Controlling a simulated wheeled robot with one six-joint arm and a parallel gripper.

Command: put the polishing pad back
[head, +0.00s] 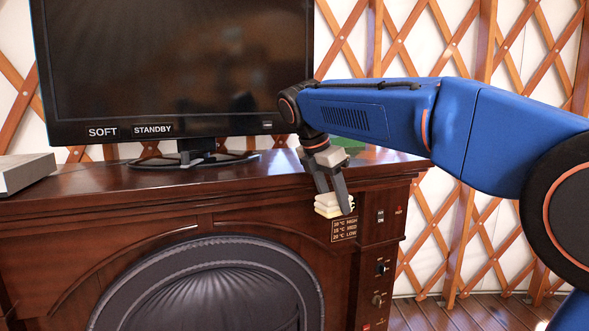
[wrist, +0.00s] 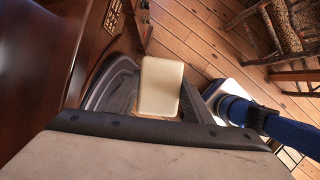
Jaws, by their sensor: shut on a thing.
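The polishing pad (head: 331,206) is a cream, layered-looking block in the head view, in front of the cabinet's upper right front. In the wrist view the pad (wrist: 160,88) is a pale rounded rectangle. My gripper (head: 335,198) points down and is shut on the pad, with a grey finger to either side of it. The pad is held off the cabinet top, beside a small label plate with temperature lines (head: 344,229). Part of the pad is hidden by the nearer finger.
The dark wooden cabinet (head: 130,208) carries a screen (head: 180,65) on a stand and a grey box (head: 24,172) at left. A flat green thing (head: 375,154) lies partly hidden behind my gripper. Knobs and switches (head: 381,268) line the cabinet's right front. Wooden chairs (wrist: 285,25) stand beyond.

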